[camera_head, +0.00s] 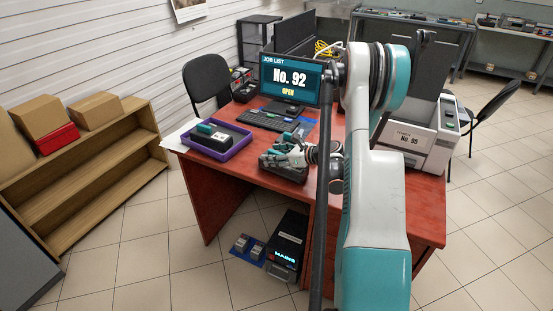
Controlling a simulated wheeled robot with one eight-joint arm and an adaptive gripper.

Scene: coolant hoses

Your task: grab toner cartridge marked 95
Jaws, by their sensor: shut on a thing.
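My gripper (275,157) reaches in from the right, low over the middle of the red desk. It is shut on a dark, cartridge-like block (290,175) at the desk's front. The gripper covers much of this block, and no number on it can be read. I cannot tell if the block rests on the desk or is just above it. Another black cartridge with a teal handle (207,129) lies in a purple tray (198,151) to the left. A white printer (425,130) at the right carries a label reading "TONER No. 95".
The desk (240,175) holds a keyboard (268,121) and a monitor (290,82) reading "JOB LIST No. 92 OPEN". A dark box marked "MAINS" (287,245) stands on the floor below.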

